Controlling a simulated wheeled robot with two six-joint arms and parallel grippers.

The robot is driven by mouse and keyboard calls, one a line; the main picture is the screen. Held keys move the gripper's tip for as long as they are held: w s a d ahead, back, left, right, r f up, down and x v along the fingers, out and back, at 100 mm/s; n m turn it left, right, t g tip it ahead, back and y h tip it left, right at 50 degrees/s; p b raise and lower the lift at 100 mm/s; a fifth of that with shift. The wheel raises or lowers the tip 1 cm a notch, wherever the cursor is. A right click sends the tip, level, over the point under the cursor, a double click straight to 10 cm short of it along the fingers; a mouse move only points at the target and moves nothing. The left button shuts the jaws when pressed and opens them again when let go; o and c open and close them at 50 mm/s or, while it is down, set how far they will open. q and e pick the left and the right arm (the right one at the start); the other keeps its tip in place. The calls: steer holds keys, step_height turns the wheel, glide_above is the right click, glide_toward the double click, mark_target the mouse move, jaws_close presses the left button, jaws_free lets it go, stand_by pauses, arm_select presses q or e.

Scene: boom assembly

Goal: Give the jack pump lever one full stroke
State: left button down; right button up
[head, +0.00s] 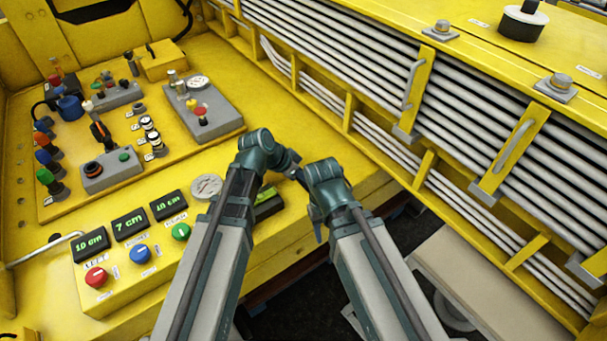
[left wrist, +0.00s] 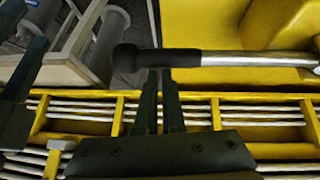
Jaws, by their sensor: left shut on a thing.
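The pump lever is a bright metal rod with a black grip (left wrist: 185,60), lying nearly level across the upper part of the left wrist view. Its rod (left wrist: 262,59) runs to the right edge, and the rounded black end is at the left. My left gripper (left wrist: 161,80) is shut on the black grip, its fingers coming up from below. In the head view my left wrist hides its fingers and the lever.
A yellow control panel (head: 125,262) with red, blue and green buttons and lit displays lies left of my arms. Valves and a gauge plate (head: 215,128) stand behind it. Yellow framing with grey pipes (head: 380,135) runs along the right. A pale bench-like block (head: 470,285) is at lower right.

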mark_target(306, 188)
arm_select(q)
step_height(306, 188, down, 3)
steer(key=shift+s+r+b, duration=0.15)
steer(key=shift+b, duration=0.6)
steer(key=shift+s, duration=0.45)
arm_select(e)
steer(key=shift+s+a+f, duration=0.1)
steer(key=shift+s+f, duration=0.05)
steer(key=shift+f, duration=0.6)
steer(key=shift+s+f, duration=0.15)
steer(key=shift+f, duration=0.55)
arm_select(q)
steer(key=shift+b, duration=0.3)
steer(key=shift+d, duration=0.1)
steer(key=shift+w+d+r+p, duration=0.15)
steer(key=shift+r+p, duration=0.25)
steer(key=shift+p, duration=0.25)
steer(key=r+p, duration=0.4)
steer(key=r, duration=0.1)
steer(key=shift+d+p, duration=0.25)
steer(key=shift+p, duration=0.05)
steer(key=s+p+v, duration=0.1)
steer(key=p+v, duration=0.6)
steer(key=v, duration=0.1)
arm_select(e)
step_height(306, 188, up, 13)
steer(key=shift+w+a+f, duration=0.2)
steer(key=shift+w+a, duration=0.05)
arm_select(q)
steer(key=shift+s+r, duration=0.1)
